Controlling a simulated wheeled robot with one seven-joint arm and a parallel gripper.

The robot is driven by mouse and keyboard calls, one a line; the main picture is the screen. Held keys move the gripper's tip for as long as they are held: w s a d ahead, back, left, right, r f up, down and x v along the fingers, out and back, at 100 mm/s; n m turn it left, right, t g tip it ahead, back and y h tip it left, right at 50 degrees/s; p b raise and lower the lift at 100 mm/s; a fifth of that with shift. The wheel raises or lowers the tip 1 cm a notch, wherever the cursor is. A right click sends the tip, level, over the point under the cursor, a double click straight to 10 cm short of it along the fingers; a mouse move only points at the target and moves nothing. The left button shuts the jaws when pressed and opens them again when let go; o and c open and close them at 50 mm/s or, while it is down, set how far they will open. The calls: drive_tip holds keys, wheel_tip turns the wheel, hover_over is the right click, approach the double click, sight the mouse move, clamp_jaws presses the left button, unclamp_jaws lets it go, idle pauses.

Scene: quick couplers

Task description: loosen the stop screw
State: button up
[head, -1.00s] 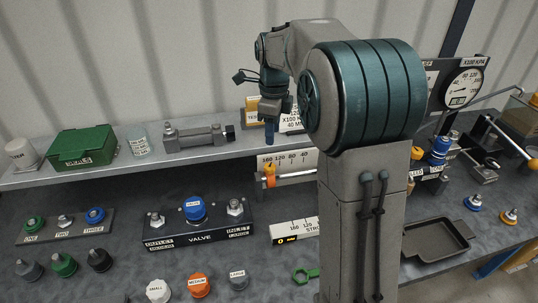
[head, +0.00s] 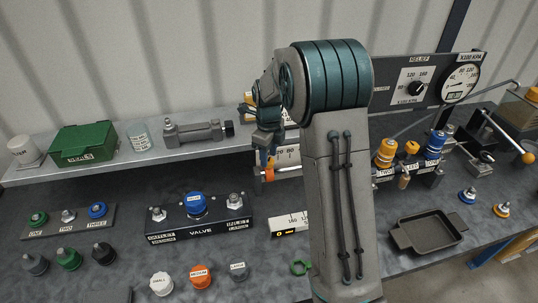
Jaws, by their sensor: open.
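An orange stop (head: 269,176) sits on a horizontal rod (head: 289,172) in front of an upright white scale (head: 287,155) at the middle of the bench. Its top, where a screw would stand, is hidden behind my fingers.
My arm hides the bench right of the stop. A second scale block (head: 291,223) lies in front. The valve block (head: 200,220) stands to the left, and a grey cylinder device (head: 198,132) is on the shelf behind. Couplers and a black tray (head: 428,232) are at the right.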

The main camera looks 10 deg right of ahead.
drive_tip(key=shift+f, duration=0.75)
drive_tip(key=c, duration=0.7)
